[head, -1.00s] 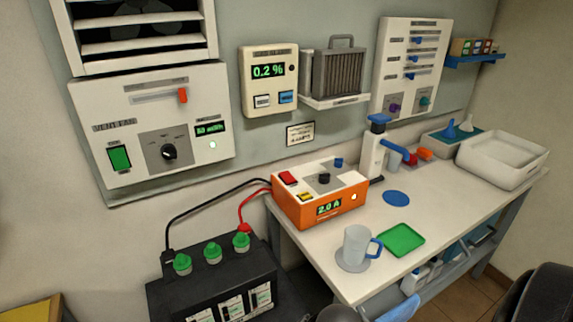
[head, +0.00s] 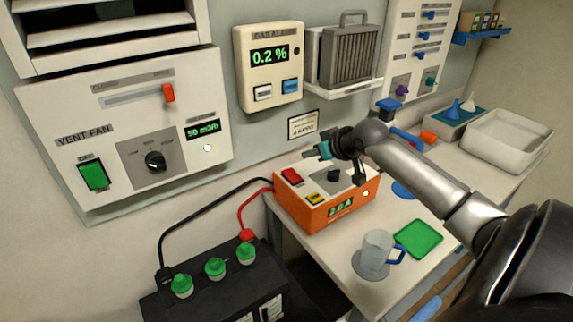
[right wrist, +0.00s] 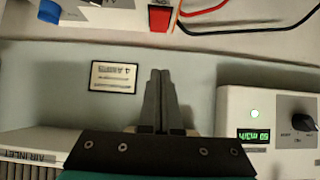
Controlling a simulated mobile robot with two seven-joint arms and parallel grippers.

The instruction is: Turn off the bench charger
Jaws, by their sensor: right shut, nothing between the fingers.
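The bench charger (head: 325,217) is an orange box with a pale top at the left end of the bench. Its red switch (head: 292,176), a black knob and a small yellow part show on top, and its green display is lit, partly unreadable. In the right wrist view the charger's pale top (right wrist: 105,20) and red switch (right wrist: 160,17) are at the upper edge. My right gripper (head: 323,151) is over the charger's back edge, in front of the wall. Its fingers (right wrist: 161,72) are shut and empty, apart from the switch. My left gripper is out of view.
A black battery (head: 215,290) with green caps stands left of the bench, joined to the charger by red and black cables. A glass mug (head: 376,252) and green tray (head: 418,239) stand in front. The vent fan panel (head: 120,130) and gas alarm (head: 268,85) are on the wall.

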